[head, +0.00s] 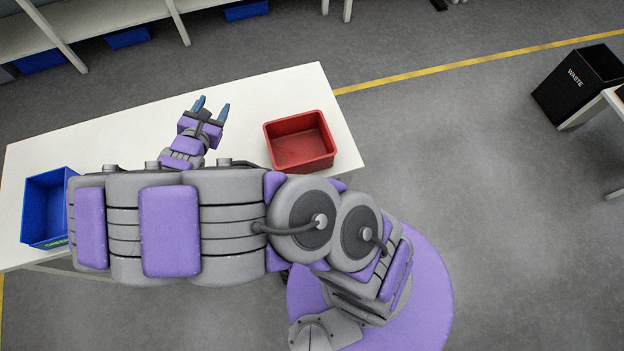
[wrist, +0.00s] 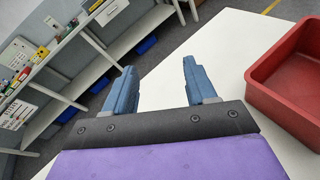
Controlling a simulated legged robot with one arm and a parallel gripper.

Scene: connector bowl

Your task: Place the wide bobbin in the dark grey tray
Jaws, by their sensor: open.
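My gripper (head: 211,109) is open and empty over the white table, left of the red bin. Its two blue fingers also show in the wrist view (wrist: 162,88), apart with nothing between them. I see no wide bobbin and no dark grey tray in either view. My arm covers much of the front of the table in the head view and may hide things there.
A red bin (head: 301,143) stands empty at the right end of the white table (head: 95,140). A blue bin (head: 45,207) is at the left end. A shelf unit (head: 105,26) is behind. A black waste bin (head: 578,85) stands at far right.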

